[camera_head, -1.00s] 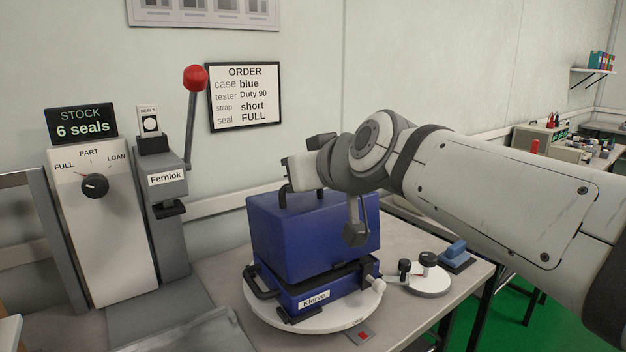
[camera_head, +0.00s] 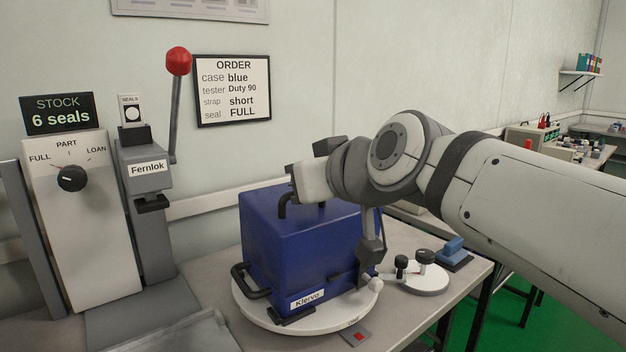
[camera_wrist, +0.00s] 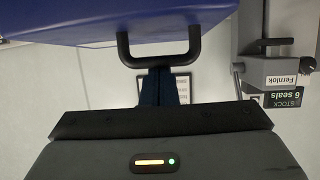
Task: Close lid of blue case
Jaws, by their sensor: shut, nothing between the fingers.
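The blue case (camera_head: 300,245) stands on a white round turntable (camera_head: 262,318), with a "Klervo" label (camera_head: 307,299) low on its front. Its lid is down on the base, with no dark gap visible along the front; the right edge is partly hidden by my arm. The lid's black handle (camera_wrist: 160,58) shows in the wrist view, with blue lid beyond it. My gripper (camera_wrist: 165,88) is shut and empty, its fingertips right at the handle bar. Whether they touch it I cannot tell. In the head view my wrist is over the lid and hides the fingertips.
The grey Fernlok press (camera_head: 150,210) with a red-knobbed lever and the stock panel (camera_head: 65,215) stand left. A small white disc with black knobs (camera_head: 420,278) and a blue-topped pad (camera_head: 454,252) sit right of the case. An order sign (camera_head: 232,90) hangs behind.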

